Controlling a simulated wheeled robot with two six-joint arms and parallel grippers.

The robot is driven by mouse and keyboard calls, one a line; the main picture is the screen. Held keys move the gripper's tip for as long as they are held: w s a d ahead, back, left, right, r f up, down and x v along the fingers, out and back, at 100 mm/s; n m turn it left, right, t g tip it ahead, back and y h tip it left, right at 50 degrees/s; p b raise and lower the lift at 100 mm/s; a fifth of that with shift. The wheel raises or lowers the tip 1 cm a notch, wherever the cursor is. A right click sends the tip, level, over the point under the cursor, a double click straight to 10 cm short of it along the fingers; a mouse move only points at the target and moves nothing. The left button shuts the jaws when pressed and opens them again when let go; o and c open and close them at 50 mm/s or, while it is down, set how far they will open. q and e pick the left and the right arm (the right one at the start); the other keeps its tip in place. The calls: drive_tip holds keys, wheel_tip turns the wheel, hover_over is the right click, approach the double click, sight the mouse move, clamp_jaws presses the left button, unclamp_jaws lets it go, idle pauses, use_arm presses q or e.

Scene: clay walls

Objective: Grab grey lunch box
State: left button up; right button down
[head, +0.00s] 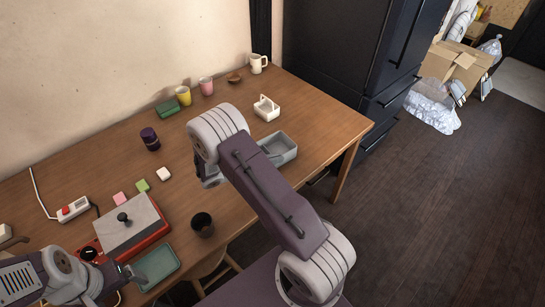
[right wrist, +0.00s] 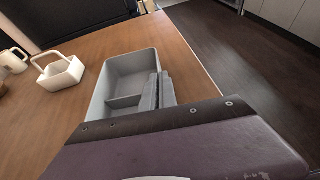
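The grey lunch box (head: 280,146) is an open-topped rectangular box on the wooden table, near its right end. My right arm covers part of it in the head view. In the right wrist view the lunch box (right wrist: 128,70) shows a divider inside. My right gripper's grey fingers (right wrist: 159,91) are close together at the box's right wall. I cannot tell whether they press on the wall. In the head view the right fingers are hidden behind my arm. My left gripper (head: 132,275) is at the lower left, by a green tray (head: 157,265); its opening is unclear.
A white basket with a handle (head: 266,108) stands just behind the box, and a white mug (head: 258,63) farther back. A dark cup (head: 202,224) is near the front edge. A dark fridge (head: 345,50) stands beyond the table's right end. Bare table (head: 320,120) lies right of the box.

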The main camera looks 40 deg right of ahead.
wheel_tip(320, 180, up, 4)
drive_tip(key=shift+r+p, duration=0.25)
drive_tip(key=shift+p, duration=0.3)
drive_tip(key=s+r+p, duration=0.1)
drive_tip(key=s+r, duration=0.5)
drive_tip(key=s, duration=0.5)
drive_tip(key=shift+s+d+r, duration=0.25)
drive_tip(key=shift+s+d, duration=0.1)
